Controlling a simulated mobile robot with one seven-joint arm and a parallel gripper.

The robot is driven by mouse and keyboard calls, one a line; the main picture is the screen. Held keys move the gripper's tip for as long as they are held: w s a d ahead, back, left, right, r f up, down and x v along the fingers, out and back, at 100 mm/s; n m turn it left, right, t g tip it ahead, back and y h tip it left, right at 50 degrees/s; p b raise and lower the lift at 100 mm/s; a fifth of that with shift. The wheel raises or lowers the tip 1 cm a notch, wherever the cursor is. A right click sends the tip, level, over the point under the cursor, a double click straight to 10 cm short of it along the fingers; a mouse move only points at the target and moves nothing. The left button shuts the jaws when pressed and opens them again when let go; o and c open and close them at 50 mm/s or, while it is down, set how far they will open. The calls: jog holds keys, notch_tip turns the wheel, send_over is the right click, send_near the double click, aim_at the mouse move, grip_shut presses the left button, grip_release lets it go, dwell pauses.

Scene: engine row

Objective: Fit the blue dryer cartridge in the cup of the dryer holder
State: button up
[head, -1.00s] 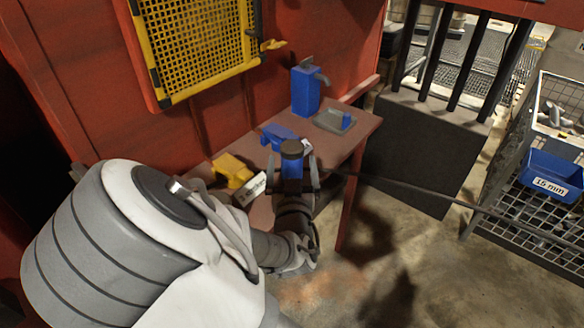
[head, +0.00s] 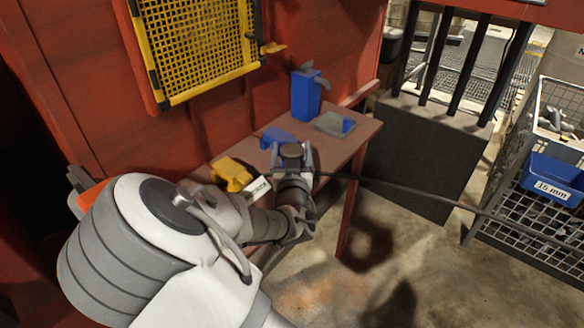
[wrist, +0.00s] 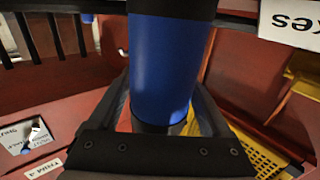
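The blue dryer cartridge (wrist: 168,65) stands large between the fingers of my gripper (head: 292,156) in the wrist view, with a dark band at each end. My gripper is shut on it.
The brown shelf (head: 352,139) bears a blue box (head: 305,96), a grey tray (head: 328,124) with a small blue piece, a blue part (head: 277,137) and a yellow part (head: 232,173). A dark rod (head: 400,187) runs right from near my gripper. A wire cart (head: 490,205) stands right.

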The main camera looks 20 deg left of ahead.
grip_shut()
jog(key=shift+r, duration=0.15)
